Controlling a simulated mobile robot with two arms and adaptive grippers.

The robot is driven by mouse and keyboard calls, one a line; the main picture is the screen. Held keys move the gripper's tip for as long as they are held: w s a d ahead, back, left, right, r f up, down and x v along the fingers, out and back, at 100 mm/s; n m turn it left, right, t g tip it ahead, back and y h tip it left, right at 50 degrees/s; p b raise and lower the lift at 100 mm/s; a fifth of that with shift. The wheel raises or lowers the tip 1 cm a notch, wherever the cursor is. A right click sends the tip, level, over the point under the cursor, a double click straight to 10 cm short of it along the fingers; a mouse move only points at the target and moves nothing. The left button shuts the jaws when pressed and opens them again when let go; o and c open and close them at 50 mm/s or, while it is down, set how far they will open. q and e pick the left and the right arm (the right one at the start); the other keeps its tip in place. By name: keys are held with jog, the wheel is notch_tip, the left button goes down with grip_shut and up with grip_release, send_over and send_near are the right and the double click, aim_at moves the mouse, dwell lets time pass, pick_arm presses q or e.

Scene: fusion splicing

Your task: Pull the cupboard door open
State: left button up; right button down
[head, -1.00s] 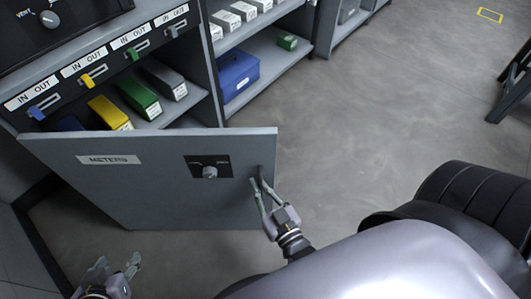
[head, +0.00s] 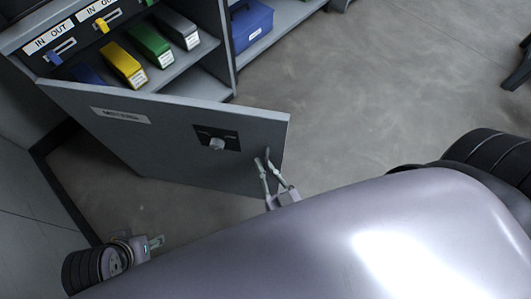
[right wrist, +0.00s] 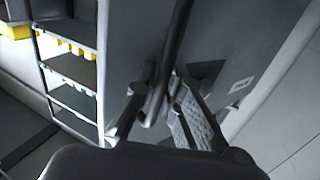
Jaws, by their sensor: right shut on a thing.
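The grey cupboard door (head: 165,140), with a METERS label and a dark knob plate (head: 216,140), stands swung out from the cupboard in the head view. My right gripper (head: 263,163) is at the door's free edge, its fingers shut on the door handle. In the right wrist view the handle (right wrist: 176,45) is a dark bar running between the fingers of my right gripper (right wrist: 162,80).
Inside the cupboard, yellow (head: 124,66), green (head: 151,45) and grey (head: 178,29) boxes stand on a shelf below coloured IN/OUT sliders. A blue case (head: 250,24) sits on the neighbouring shelf. Grey floor (head: 340,105) is clear right of the door.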

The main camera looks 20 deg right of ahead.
jog(key=shift+s+d, duration=0.1)
jog(key=shift+d, duration=0.15)
jog(key=c, duration=2)
grip_release()
jog(key=shift+o, duration=0.2)
jog(key=s, duration=1.2)
jog(key=shift+d, duration=0.15)
jog(key=shift+c, duration=0.4)
